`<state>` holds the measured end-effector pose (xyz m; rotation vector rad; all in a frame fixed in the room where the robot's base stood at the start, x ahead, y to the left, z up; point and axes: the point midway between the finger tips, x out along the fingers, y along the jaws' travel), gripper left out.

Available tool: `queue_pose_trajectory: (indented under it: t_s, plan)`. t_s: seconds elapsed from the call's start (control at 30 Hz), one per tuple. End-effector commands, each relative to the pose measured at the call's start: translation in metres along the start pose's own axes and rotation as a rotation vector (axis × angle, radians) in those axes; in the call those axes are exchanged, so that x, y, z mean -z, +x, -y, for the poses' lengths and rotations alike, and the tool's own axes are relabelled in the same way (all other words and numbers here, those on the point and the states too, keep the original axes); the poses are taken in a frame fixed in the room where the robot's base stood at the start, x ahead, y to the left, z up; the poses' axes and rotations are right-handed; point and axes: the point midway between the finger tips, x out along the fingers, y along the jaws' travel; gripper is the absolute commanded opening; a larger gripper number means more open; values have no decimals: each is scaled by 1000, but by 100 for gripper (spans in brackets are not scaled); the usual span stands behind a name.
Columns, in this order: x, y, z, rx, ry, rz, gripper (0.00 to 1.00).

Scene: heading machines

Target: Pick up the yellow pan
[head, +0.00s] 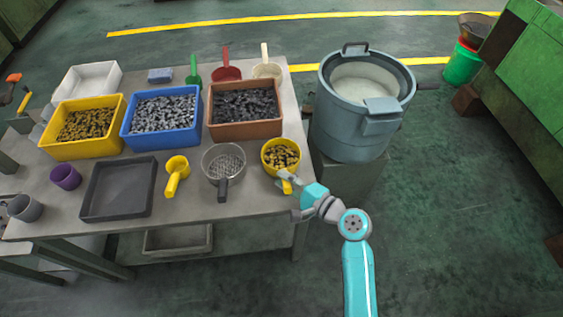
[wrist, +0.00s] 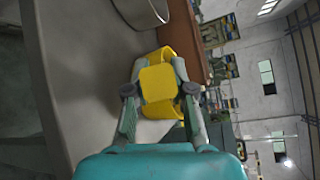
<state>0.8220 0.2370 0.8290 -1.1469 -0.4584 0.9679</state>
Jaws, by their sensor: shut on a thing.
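The yellow pan (head: 267,158) is at the right front corner of the workbench, with dark and yellowish small pieces in it. My gripper (head: 288,181) reaches it from the front right and is shut on its handle. In the wrist view the yellow pan's handle (wrist: 158,84) sits between the two fingers of my gripper (wrist: 159,92). Whether the pan touches the bench or is just above it I cannot tell. A smaller yellow scoop (head: 176,165) lies further left on the bench.
A metal strainer with a dark handle (head: 224,168) is close left of the pan. A grey tray (head: 118,215) and a brown bin (head: 245,132) are on the bench (head: 240,201). A large blue-grey drum (head: 350,135) stands right of the bench. Open floor (head: 450,240) is at the right.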

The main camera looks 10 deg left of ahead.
Motion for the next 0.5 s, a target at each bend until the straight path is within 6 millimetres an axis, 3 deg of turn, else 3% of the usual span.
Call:
queue_pose_trajectory:
  t_s: [0.27, 0.5]
  plan:
    - [-1, 0, 2, 1, -1, 0, 0]
    - [-8, -3, 20, 4, -4, 0, 0]
